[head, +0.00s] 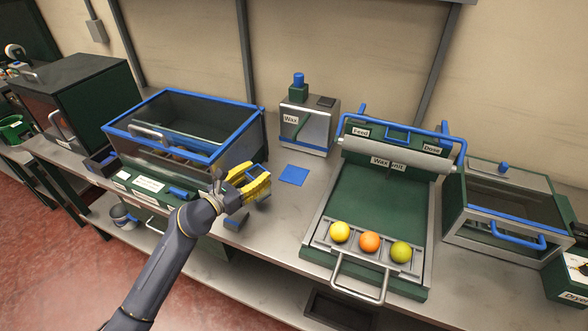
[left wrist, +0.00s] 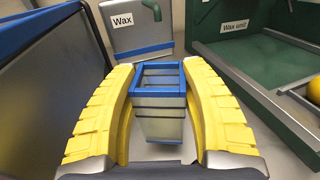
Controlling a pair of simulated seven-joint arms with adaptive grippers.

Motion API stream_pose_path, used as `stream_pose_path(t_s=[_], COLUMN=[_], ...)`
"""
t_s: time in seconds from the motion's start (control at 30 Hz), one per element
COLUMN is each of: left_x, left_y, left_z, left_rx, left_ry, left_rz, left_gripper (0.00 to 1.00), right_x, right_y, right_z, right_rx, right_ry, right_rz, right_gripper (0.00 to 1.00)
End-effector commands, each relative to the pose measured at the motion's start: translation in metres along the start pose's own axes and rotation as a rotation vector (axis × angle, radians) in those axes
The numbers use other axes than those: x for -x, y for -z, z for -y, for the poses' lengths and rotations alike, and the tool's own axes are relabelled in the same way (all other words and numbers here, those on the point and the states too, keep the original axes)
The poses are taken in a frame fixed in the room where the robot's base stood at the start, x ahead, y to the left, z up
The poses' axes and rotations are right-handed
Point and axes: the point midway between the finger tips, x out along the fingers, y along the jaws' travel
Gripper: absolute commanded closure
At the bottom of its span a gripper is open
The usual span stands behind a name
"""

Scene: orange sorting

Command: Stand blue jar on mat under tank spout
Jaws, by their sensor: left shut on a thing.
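The blue-rimmed jar (left wrist: 160,103) is clear-sided and square, and it stands between the yellow fingers of my left gripper (left wrist: 160,115) in the left wrist view. In the head view my left gripper (head: 250,184) is shut on the jar, whose blue rim (head: 257,170) shows at the fingertips. The blue mat (head: 293,174) lies bare on the counter, to the right of the gripper. The wax tank (head: 309,122) stands behind the mat; its green spout (left wrist: 149,9) shows in the left wrist view. My right gripper is not in view.
A blue-framed glass bin (head: 250,118) stands left of the gripper. Right of the mat is the green wax unit (head: 375,190) with a yellow, an orange and a green fruit in its front rack (head: 318,238). Counter between gripper and mat is clear.

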Motion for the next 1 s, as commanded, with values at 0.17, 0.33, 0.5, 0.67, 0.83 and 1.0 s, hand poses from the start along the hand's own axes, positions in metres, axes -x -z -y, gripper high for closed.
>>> stream_pose_path(t_s=[0.17,0.33,0.5,0.67,0.83,1.0], left_x=[-0.034,-0.073,-0.111,-0.143,-0.166,-0.175], left_y=[-0.003,-0.005,-0.007,-0.009,-0.010,-0.010], left_z=[0.000,0.000,0.000,0.001,0.000,0.000], left_rx=[-0.002,-0.001,-0.001,-0.002,-0.002,-0.003], left_ry=[-0.002,-0.001,-0.001,-0.001,-0.002,-0.001], left_rz=[0.005,0.003,0.003,0.003,0.003,0.002], left_gripper=[0.91,0.91,0.91,0.91,0.91,0.91], right_x=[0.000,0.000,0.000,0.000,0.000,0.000], right_y=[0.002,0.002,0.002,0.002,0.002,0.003], right_z=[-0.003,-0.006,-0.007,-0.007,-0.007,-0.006], right_rx=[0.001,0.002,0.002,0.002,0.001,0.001], right_ry=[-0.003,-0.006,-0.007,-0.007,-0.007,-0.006], right_rz=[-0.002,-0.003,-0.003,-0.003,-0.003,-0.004], right_gripper=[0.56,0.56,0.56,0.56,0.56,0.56])
